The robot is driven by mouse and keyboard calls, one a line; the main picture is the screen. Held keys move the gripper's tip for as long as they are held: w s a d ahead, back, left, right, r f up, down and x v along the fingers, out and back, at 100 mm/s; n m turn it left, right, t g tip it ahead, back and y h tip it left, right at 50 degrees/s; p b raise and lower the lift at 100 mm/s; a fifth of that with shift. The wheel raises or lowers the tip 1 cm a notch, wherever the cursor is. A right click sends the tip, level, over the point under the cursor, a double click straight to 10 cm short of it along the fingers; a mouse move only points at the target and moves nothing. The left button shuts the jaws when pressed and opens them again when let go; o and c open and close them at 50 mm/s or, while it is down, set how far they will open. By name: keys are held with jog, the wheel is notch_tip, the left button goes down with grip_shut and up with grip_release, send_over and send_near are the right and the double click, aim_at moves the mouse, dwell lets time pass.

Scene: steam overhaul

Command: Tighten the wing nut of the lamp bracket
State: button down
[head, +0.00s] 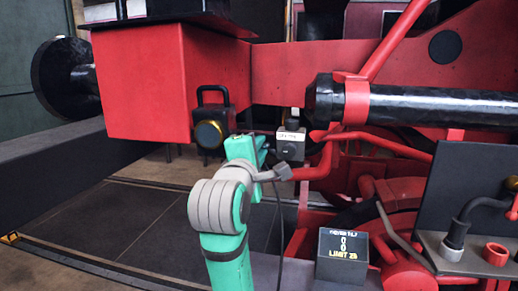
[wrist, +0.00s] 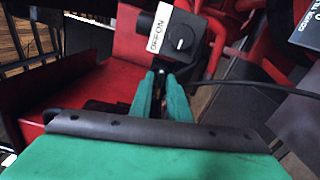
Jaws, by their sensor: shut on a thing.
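My gripper (wrist: 161,86) is shut, its two green fingers close together around a small, dark and brassy thing that they mostly hide; I take it to be the wing nut. In the head view my gripper (head: 262,150) is in front of the red frame, right of the lamp. The black lamp (head: 213,112) with a brass-rimmed lens and a top handle hangs by the red buffer beam. The bracket itself cannot be made out clearly.
A switch box (head: 290,143) with a white label and a knob sits just beyond my fingertips; it also shows in the wrist view (wrist: 180,42). A dark cable runs from the gripper area. A display box (head: 342,256) reads LIMIT and numbers. A black cylinder (head: 430,107) lies right.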

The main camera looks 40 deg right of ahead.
jog(key=m, duration=1.9)
jog(key=shift+w+a+f+m, duration=0.2)
jog(key=shift+f+m, duration=0.1)
jog(key=shift+r, duration=0.1)
dwell(1.6)
jog(key=c, duration=1.9)
grip_release()
jog(key=v, duration=1)
jog(key=shift+s+a, duration=0.25)
jog(key=shift+s, duration=0.05)
jog(key=shift+c, duration=0.7)
